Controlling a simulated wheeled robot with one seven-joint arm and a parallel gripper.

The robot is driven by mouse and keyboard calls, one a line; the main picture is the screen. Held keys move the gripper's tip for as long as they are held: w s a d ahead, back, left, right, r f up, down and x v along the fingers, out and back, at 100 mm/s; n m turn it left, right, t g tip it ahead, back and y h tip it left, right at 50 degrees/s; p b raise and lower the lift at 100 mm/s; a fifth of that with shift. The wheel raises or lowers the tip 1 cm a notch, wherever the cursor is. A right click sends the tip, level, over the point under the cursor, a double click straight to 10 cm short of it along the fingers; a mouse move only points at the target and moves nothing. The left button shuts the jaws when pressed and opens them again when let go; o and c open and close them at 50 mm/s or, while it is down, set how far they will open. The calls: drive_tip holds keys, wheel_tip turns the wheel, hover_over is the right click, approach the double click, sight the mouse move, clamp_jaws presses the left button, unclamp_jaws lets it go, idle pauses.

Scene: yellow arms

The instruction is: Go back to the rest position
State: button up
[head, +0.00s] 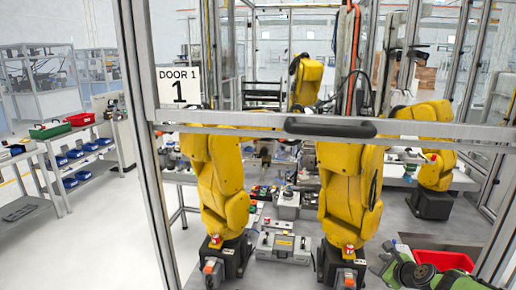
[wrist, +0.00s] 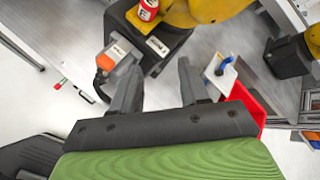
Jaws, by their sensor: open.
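In the wrist view my gripper (wrist: 157,82) has its two dark fingers spread apart, with only a grey surface showing between them. A green part of my arm (wrist: 165,163) fills the bottom of that view. In the head view a green and dark part of my arm (head: 410,272) shows at the lower right corner, near a red bin (head: 443,259). The same red bin (wrist: 247,104) lies to the right of my fingers in the wrist view. My fingertips do not show clearly in the head view.
Yellow robot arms (head: 222,180) (head: 350,190) stand inside a framed cell, with a door bar (head: 330,128) in front. An orange connector (wrist: 120,53) on a dark base is close to my left finger. A white box (wrist: 220,75) is near my right finger. Open floor (head: 110,245) lies left.

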drive_tip(key=s+a+r+n+g, duration=0.1)
drive_tip(key=s+a+r+n, duration=0.1)
drive_tip(key=a+n, duration=0.15)
drive_tip(key=s+a+r+n+g+b, duration=0.1)
drive_tip(key=a+r+n, duration=0.2)
drive_tip(key=a, duration=0.2)
drive_tip(key=s+a+r+n+g, duration=0.1)
drive_tip(key=s+a+r+n, duration=0.1)
drive_tip(key=a+n, duration=0.25)
drive_tip(key=s+a+r+n+g+h+b, duration=0.1)
drive_tip(key=s+a+r+n, duration=0.25)
drive_tip(key=s+a, duration=0.2)
drive_tip(key=s+a+r+n+g+h, duration=0.1)
drive_tip(key=s+a+r+n, duration=0.25)
drive_tip(key=s, duration=0.35)
drive_tip(key=s+a+n, duration=0.2)
drive_tip(key=s+n, duration=0.2)
drive_tip(key=s, duration=0.6)
drive_tip(key=s+a+n+b, duration=0.1)
drive_tip(key=s+n, duration=0.4)
drive_tip(key=s, duration=0.6)
drive_tip(key=shift+s+a+f+y, duration=0.15)
drive_tip(key=shift+a+y, duration=0.15)
drive_tip(key=shift+a, duration=0.05)
